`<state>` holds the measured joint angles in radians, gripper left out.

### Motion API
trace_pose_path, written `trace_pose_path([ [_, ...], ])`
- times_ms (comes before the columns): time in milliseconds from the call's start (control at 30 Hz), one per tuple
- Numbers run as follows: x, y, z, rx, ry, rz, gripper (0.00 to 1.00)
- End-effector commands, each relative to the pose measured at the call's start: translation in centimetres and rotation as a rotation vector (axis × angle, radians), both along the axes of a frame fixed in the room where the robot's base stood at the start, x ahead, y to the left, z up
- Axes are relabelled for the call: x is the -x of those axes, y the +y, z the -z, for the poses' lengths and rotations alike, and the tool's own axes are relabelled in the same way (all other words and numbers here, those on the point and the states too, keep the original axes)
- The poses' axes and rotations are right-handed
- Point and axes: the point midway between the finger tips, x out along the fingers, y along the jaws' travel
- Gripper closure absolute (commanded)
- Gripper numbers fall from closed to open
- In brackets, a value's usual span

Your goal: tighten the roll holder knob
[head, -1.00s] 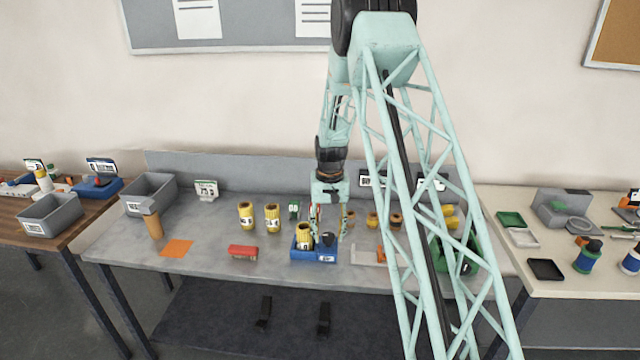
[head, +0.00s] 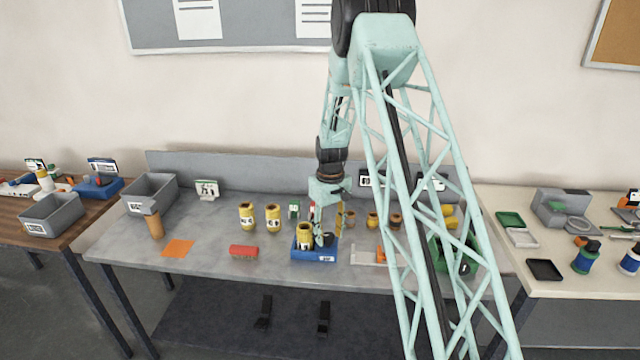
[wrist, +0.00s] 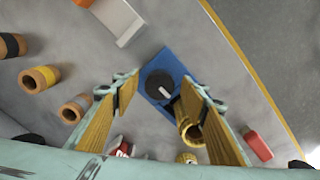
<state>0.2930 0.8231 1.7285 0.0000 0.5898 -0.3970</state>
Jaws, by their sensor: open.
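The roll holder has a blue base (head: 313,256) near the front middle of the grey table. A yellow roll (head: 304,238) stands upright on its left part. The dark round knob (wrist: 160,85) with a white mark sits on the base; in the head view it shows as a dark spot (head: 328,239) beside the roll. My gripper (wrist: 163,91) is open and points down over the knob, one finger on either side of it in the picture. The roll is close to the right finger in the wrist view. I cannot tell whether the fingertips are level with the knob.
A red block (head: 243,252) and an orange sheet (head: 178,249) lie left of the holder. Two yellow rolls (head: 273,218) stand behind it to the left. A white and orange piece (head: 366,256) lies right. A green bin (head: 461,265) is partly behind my arm.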

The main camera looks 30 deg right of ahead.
Motion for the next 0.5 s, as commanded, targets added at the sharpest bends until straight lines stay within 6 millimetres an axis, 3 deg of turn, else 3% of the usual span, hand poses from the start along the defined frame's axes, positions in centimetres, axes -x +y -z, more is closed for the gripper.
trace_pose_path([
  [500, 0.00, -0.11, -0.07, 0.000, 0.001, -0.255, 0.60],
])
